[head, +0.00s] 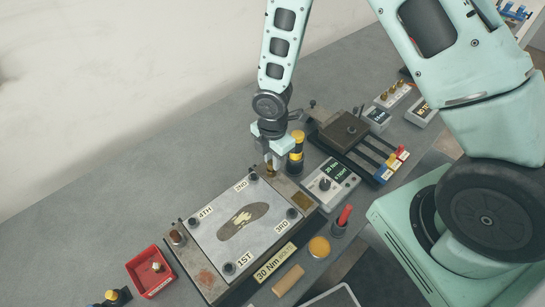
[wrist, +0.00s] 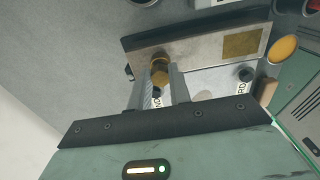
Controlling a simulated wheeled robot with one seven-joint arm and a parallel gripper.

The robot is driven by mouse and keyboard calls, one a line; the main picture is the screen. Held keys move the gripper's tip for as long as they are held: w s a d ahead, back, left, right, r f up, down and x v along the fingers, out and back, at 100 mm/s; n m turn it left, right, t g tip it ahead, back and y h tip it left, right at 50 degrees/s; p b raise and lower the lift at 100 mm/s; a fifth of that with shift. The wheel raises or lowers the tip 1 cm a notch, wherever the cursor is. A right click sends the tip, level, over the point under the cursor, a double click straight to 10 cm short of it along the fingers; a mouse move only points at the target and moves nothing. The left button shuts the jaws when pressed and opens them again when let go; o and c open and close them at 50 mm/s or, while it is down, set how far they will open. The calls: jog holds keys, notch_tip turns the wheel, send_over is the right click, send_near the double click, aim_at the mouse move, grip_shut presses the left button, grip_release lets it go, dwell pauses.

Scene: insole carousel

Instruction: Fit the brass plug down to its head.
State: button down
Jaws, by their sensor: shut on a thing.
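The brass plug (wrist: 160,72) is between the fingertips of my gripper (wrist: 163,84) in the wrist view. My gripper is shut on it, over the bare metal end strip (wrist: 203,46) of the fixture block. In the head view my gripper (head: 272,163) points down at the block's far end, beside the corner marked 2ND. The plug shows there only as a small brass patch (head: 270,171) below the fingers. The plug's lower end and any hole under it are hidden, so I cannot tell how deep it sits.
A black and yellow cylinder (head: 296,152) stands close to the right of my gripper. The plate (head: 212,222) has dark bolts at its corners and an insole shape. A torque display box (head: 330,185) lies right, a red tray (head: 151,272) lower left. The grey bench at left is clear.

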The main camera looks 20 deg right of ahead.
jog(key=shift+f+b, duration=0.3)
jog(key=shift+f, duration=0.2)
jog(key=c, duration=1.2)
grip_release()
jog(key=shift+r, duration=0.1)
jog(key=shift+r, duration=0.1)
notch_tip(320, 180, up, 17)
jog(key=shift+b, duration=0.45)
jog(key=shift+r, duration=0.1)
